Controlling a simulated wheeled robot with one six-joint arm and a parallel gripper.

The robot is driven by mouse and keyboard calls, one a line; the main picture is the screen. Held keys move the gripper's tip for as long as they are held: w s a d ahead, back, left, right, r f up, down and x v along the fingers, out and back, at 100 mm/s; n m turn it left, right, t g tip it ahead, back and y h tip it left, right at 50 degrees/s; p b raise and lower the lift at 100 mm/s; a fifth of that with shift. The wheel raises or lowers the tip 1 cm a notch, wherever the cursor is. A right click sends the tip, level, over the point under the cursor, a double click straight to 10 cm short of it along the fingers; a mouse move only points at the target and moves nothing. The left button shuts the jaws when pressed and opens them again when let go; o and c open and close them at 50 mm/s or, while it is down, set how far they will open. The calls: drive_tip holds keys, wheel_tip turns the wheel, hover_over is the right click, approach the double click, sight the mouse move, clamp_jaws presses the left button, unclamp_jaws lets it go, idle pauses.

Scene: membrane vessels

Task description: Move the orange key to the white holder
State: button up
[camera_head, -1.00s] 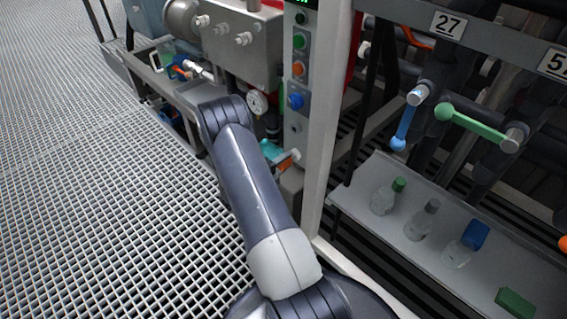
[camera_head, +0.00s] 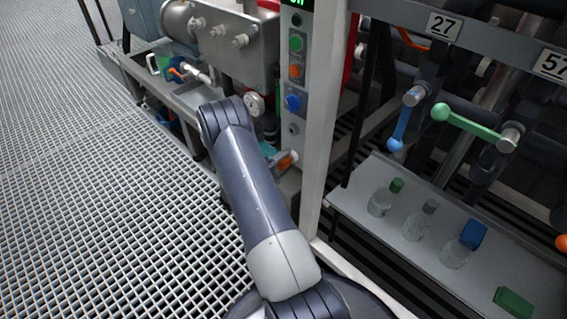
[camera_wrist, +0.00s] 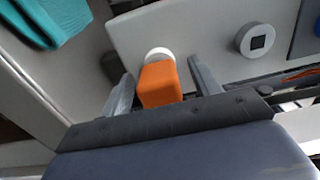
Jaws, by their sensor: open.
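The orange key (camera_wrist: 160,85) is in the wrist view, its far end at a white round holder (camera_wrist: 158,53) on the pale panel. I cannot tell how deep it sits there. My gripper (camera_wrist: 163,85) is open, with one finger on each side of the key; contact is not clear. In the head view the key (camera_head: 284,162) shows beside my arm, low on the control panel, with a white part at its upper end. My gripper is hidden behind my arm there. A round grey socket with a dark square centre (camera_wrist: 257,40) is right of the key in the wrist view.
The control panel (camera_head: 296,85) carries green, orange and blue knobs above the key. A teal object (camera_wrist: 55,18) is at upper left in the wrist view. A shelf with bottles (camera_head: 345,196) stands at right, below blue and green valve handles. Open grating lies left.

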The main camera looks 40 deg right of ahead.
drive_tip(key=shift+a, duration=0.15)
drive_tip(key=a+p, duration=0.2)
drive_tip(key=a, duration=0.8)
drive_tip(key=shift+s+a+p, duration=0.3)
drive_tip(key=shift+s+p, duration=0.1)
drive_tip(key=shift+s, duration=0.05)
drive_tip(key=shift+d, duration=0.1)
drive_tip(key=d+b, duration=0.1)
drive_tip(key=d, duration=0.2)
drive_tip(key=d+b, duration=0.1)
drive_tip(key=d, duration=0.3)
drive_tip(key=w+d, duration=0.1)
drive_tip(key=d, duration=0.2)
drive_tip(key=shift+d+b, duration=0.35)
drive_tip(key=shift+b, duration=0.05)
drive_tip(key=shift+a, duration=0.1)
